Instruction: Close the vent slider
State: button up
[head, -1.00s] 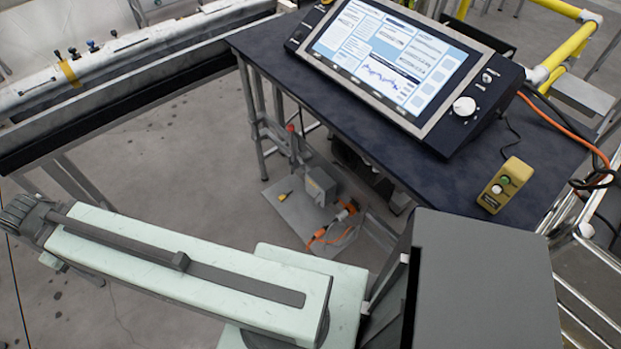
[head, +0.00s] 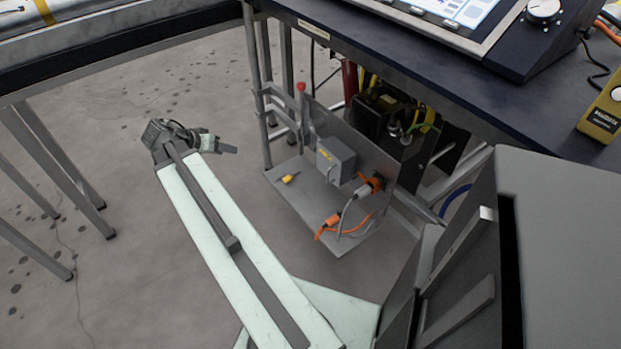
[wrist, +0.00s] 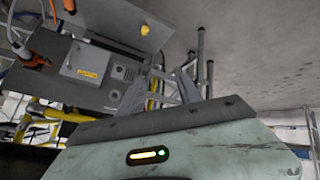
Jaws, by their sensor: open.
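I cannot pick out the vent slider with certainty in either view. A grey box (head: 336,160) with a yellow label stands on a low metal shelf under the dark table. It also shows in the wrist view (wrist: 84,62), beside a small round dark fitting (wrist: 124,72). A lever with a red knob (head: 301,87) rises at the shelf's left. My gripper (head: 228,148) is left of the shelf, apart from it and touching nothing. In the wrist view its fingers (wrist: 178,86) are spread and empty.
The low shelf (head: 285,195) holds a yellow item (head: 290,178) and orange plugs with cables (head: 333,222). The dark table (head: 400,62) overhangs it, carrying a console (head: 500,45) and a yellow box (head: 605,112).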

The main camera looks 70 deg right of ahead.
jog(key=s+d+f+m+g+h+b, duration=0.2)
jog(key=s+d+f+m+b, duration=0.2)
jog(key=s+d+f+b, duration=0.45)
jog(key=m+g+h+b, duration=0.1)
jog(key=m+g+b, duration=0.25)
jog(key=b, duration=0.25)
send_near(315, 149)
jog(key=s, duration=0.1)
jog(key=shift+m+t, duration=0.45)
jog(key=b+x, duration=0.3)
jog(key=x, duration=0.4)
jog(key=shift+w+d+f, duration=0.15)
jog(key=shift+s+d+f, duration=0.1)
jog(key=shift+s+d, duration=0.2)
jog(key=shift+d, duration=0.15)
grip_shut()
